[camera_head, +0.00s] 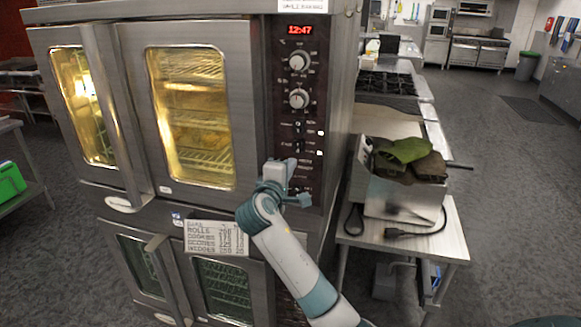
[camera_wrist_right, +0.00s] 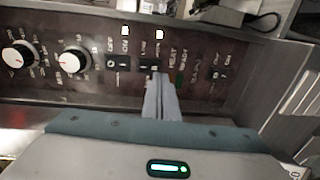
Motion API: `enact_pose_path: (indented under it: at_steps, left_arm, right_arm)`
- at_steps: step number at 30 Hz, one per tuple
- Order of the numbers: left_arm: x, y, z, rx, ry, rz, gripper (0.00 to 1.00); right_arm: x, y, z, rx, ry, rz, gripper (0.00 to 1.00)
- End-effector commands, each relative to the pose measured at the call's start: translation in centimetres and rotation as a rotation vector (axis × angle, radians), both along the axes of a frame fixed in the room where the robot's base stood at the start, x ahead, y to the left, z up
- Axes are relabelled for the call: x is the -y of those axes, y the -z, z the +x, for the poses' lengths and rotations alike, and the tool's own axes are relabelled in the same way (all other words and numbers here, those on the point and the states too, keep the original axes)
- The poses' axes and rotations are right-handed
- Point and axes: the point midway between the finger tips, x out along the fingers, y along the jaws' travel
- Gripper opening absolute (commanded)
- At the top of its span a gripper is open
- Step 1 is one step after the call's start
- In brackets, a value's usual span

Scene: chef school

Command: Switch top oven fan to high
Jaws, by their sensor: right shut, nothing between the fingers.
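The top oven (camera_head: 238,30) is a steel double-door oven with lit interior on the left of the head view. Its dark control panel (camera_head: 288,75) carries two knobs and a column of small black rocker switches. In the right wrist view the panel (camera_wrist_right: 195,55) runs across the picture. My right gripper (camera_head: 288,168) is shut and empty at the lower panel. In the wrist view its closed fingertips (camera_wrist_right: 158,82) are at the middle rocker switch (camera_wrist_right: 149,66) and partly cover it. I cannot tell whether they touch it. The switch's position and small labels are unclear. My left gripper is not in view.
A lower oven (camera_head: 225,290) stands below, with a paper price-like list (camera_head: 216,238) between them. A small steel table (camera_head: 440,238) to the right holds a metal box (camera_head: 400,197) with dark and green cloths and a cable. Open floor lies further right.

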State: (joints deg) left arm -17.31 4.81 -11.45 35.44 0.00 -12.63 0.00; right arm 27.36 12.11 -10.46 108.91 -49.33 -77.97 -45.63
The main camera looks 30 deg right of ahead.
Motion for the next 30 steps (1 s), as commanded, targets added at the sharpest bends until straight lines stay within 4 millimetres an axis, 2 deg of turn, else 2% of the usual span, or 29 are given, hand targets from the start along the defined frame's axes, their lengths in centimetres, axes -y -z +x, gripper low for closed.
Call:
enact_pose_path:
  at_steps: [8, 19, 24, 30]
  left_arm:
    - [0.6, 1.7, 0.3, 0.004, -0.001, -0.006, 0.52]
    - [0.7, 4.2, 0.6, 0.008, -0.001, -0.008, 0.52]
    - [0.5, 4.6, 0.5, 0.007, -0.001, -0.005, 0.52]
    - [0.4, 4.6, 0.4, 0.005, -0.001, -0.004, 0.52]
  right_arm:
    - [-2.0, 0.7, -1.7, 0.002, -0.001, 0.002, 0.0]
    - [-5.8, 1.3, -5.0, 0.002, -0.002, 0.003, 0.0]
    - [-6.7, 1.3, -5.8, 0.0, 0.0, 0.001, 0.0]
    - [-6.9, 1.2, -6.0, 0.0, 0.0, 0.0, 0.0]
